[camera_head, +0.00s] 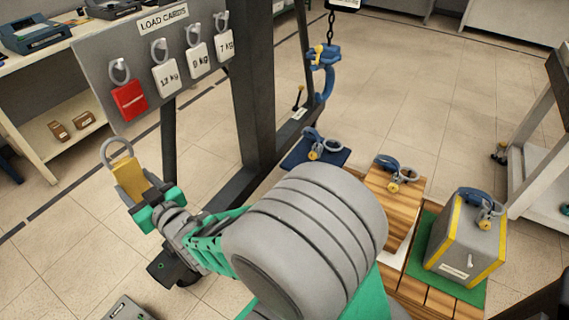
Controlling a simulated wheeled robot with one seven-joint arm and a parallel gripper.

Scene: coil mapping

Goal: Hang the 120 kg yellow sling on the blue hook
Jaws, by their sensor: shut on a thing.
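My gripper (153,199), with green fingers, is at the left, below the load cards board. It is shut on a yellow block-like piece (129,177) topped by a grey ring, which I take as the yellow sling. I cannot see a 120 kg mark on it. The ring stands up clear of the fingers, apart from the board. The blue hook (325,82) hangs from a chain at the top centre, to the right of the dark post. Nothing shows hanging from its curve. My gripper is well to the left of the hook.
The load cards board (90,52) carries a red card (129,101) and white cards on rings. A dark post (252,90) stands between gripper and hook. A grey yellow-edged box (465,236), a wooden block (381,205) and a blue plate (334,157) carry blue shackles.

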